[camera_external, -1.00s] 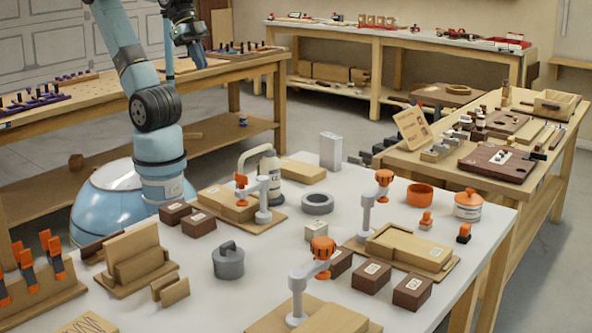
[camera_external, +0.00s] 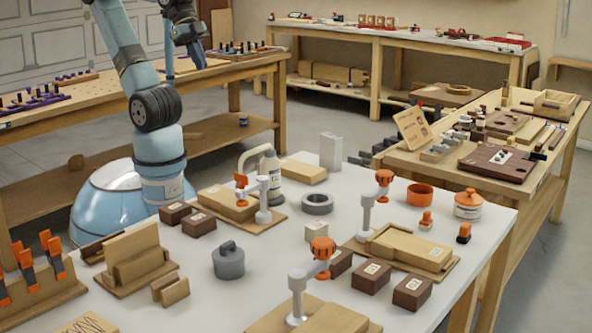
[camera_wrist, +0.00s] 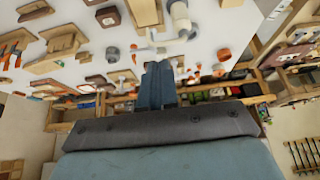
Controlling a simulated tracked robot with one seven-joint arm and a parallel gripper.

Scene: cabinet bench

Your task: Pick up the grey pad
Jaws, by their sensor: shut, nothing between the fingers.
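No flat grey pad is clear to me. Two round grey things stand on the white bench: a squat grey piece with a raised grip on top (camera_external: 228,261), near the front middle, and a low grey ring (camera_external: 317,203) further back. I cannot tell which is the pad. The squat grey piece seems to show in the wrist view (camera_wrist: 112,54). My gripper (camera_external: 198,58) is high at the upper left, behind the bench and well away from both. In the wrist view its blue fingers (camera_wrist: 158,68) are together and empty.
The white bench (camera_external: 290,240) is crowded. A tall grey block (camera_external: 330,151) stands at the back edge. Other wooden benches are behind and right.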

